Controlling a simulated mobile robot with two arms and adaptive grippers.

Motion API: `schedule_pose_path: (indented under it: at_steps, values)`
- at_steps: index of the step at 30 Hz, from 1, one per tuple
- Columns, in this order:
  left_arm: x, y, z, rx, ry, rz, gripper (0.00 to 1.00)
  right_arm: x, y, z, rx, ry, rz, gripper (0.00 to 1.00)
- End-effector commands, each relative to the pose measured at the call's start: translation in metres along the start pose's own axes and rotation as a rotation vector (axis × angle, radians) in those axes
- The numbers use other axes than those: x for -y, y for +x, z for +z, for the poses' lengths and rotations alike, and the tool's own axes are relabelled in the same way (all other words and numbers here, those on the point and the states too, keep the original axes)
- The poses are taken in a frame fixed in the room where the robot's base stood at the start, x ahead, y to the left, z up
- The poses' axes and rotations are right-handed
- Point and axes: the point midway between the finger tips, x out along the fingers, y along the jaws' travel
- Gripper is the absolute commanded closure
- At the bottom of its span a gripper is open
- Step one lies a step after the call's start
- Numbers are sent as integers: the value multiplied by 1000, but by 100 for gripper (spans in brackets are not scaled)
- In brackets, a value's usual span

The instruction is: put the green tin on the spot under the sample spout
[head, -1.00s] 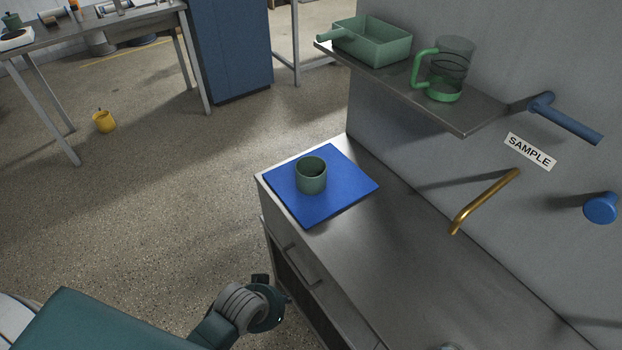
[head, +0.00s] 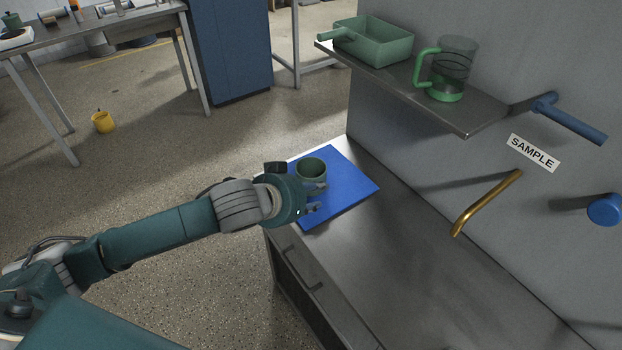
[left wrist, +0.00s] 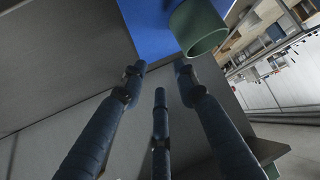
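The green tin (head: 311,168) stands upright on a blue mat (head: 352,187) at the counter's far left end. My left gripper (head: 317,197) is at the mat's near left side, low beside the tin. In the left wrist view its fingers (left wrist: 159,72) are spread with nothing between them, and the tin (left wrist: 203,40) is beyond the tips, up and to the right. I cannot tell whether a finger touches it. The brass sample spout (head: 484,204) comes out of the wall under a SAMPLE label (head: 534,153). My right gripper is not in view.
A wall shelf (head: 466,122) above the counter holds a green box with a handle (head: 375,46) and a clear jug with a green handle (head: 447,75). A blue bar and blue knob stick out of the wall at right. The counter (head: 420,270) under the spout is clear.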

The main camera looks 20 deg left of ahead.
Motion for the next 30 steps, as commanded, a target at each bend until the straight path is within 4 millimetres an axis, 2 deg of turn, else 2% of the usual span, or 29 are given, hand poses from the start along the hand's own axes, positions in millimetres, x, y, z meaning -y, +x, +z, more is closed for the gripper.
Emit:
schedule_pose_path:
  at_steps: [1, 6, 15, 18, 23, 30]
  values:
    - [15, 0, -11, -14, -3, -17, 70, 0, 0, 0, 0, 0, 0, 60]
    - [36, 1, -25, -30, -35, -32, 70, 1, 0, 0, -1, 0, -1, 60]
    - [39, 44, -29, -33, -42, -32, 70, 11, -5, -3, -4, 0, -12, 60]
    - [39, 52, -28, -32, -39, -32, 70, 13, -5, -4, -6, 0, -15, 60]
    - [40, 64, -27, -32, -39, -33, 70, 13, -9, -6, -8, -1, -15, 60]
    - [40, 97, -23, -32, -39, -32, 70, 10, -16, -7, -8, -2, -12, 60]
